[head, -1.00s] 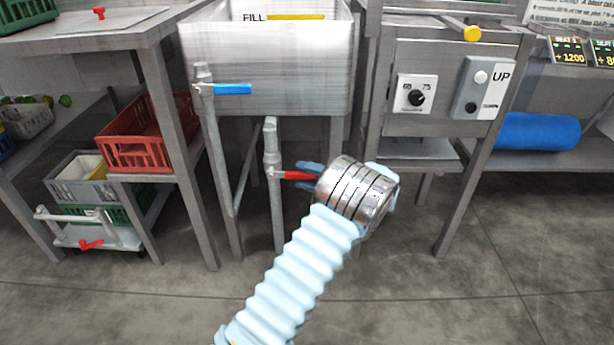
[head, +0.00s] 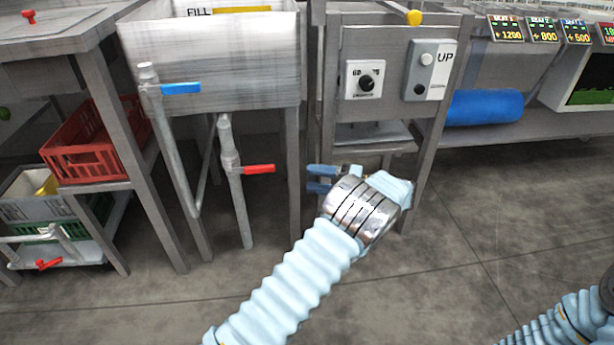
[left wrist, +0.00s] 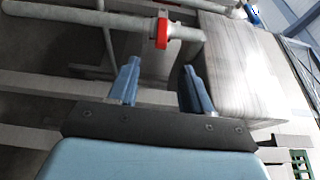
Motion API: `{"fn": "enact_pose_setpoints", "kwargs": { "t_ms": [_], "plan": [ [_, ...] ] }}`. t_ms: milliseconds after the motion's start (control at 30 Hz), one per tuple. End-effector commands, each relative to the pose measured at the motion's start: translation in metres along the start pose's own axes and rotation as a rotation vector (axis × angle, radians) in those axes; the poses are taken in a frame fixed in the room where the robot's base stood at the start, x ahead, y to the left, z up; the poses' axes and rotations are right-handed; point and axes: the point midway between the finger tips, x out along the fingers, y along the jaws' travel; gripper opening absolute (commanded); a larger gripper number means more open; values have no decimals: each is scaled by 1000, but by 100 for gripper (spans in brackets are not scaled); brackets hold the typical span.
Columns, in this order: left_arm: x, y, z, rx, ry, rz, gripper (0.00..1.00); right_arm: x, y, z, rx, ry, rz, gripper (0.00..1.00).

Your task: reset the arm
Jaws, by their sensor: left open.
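My left arm reaches in from the bottom of the head view. Its left gripper (head: 322,179) has blue fingers that stand apart and empty, to the right of the red valve handle (head: 258,169) and clear of it. In the left wrist view the two fingers of the left gripper (left wrist: 158,84) are spread with nothing between them. The red valve (left wrist: 163,29) lies beyond the fingers there. Part of my right arm shows at the lower right of the head view; its gripper is out of view.
A steel sink (head: 215,60) has a blue-handled valve (head: 181,88) on a pipe. A control panel with a dial (head: 366,82) and an UP box (head: 429,70) is to its right. A red crate (head: 85,150) and a blue roll (head: 485,107) sit on shelves. The front floor is clear.

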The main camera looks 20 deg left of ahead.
Motion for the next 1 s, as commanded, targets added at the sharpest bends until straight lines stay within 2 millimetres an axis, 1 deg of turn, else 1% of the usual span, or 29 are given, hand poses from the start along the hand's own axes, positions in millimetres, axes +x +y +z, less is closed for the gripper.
{"fn": "enact_pose_setpoints", "kwargs": {
  "t_ms": [367,433,467,567,633,667,700,733,767,800,833,867,900,933,1000],
  "plan": [
    [0,0,0,0,0,0,49,0,0,0,0,0,0,43],
    [3,4,0,15,0,13,49,-1,0,0,0,0,0,43],
    [6,8,1,32,1,29,49,-2,-1,0,0,0,0,43],
    [23,42,5,143,11,139,49,-9,-4,0,-1,0,0,43],
    [38,83,17,265,20,285,49,-16,-7,0,-1,0,-1,43],
    [43,104,26,323,24,364,49,-20,-8,0,-2,0,-1,43],
    [48,134,42,398,27,482,49,-25,-10,0,-3,-1,-1,43],
    [50,156,57,450,29,579,49,-29,-12,1,-3,-1,-1,43],
    [48,177,73,497,30,680,49,-32,-14,1,-4,-1,-1,43],
    [43,202,97,547,32,821,49,-38,-16,1,-4,-1,-2,43],
    [36,219,117,575,32,930,49,-42,-18,1,-5,-1,-2,43],
    [27,233,137,595,30,1042,49,-46,-20,1,-5,-1,-2,43],
    [12,248,165,603,28,1198,49,-52,-23,1,-6,-2,-2,43],
    [-1,255,185,596,27,1311,49,-57,-24,2,-7,-2,-3,43],
    [-32,260,224,532,20,1546,49,-66,-29,2,-8,-3,-3,43]
  ]
}}
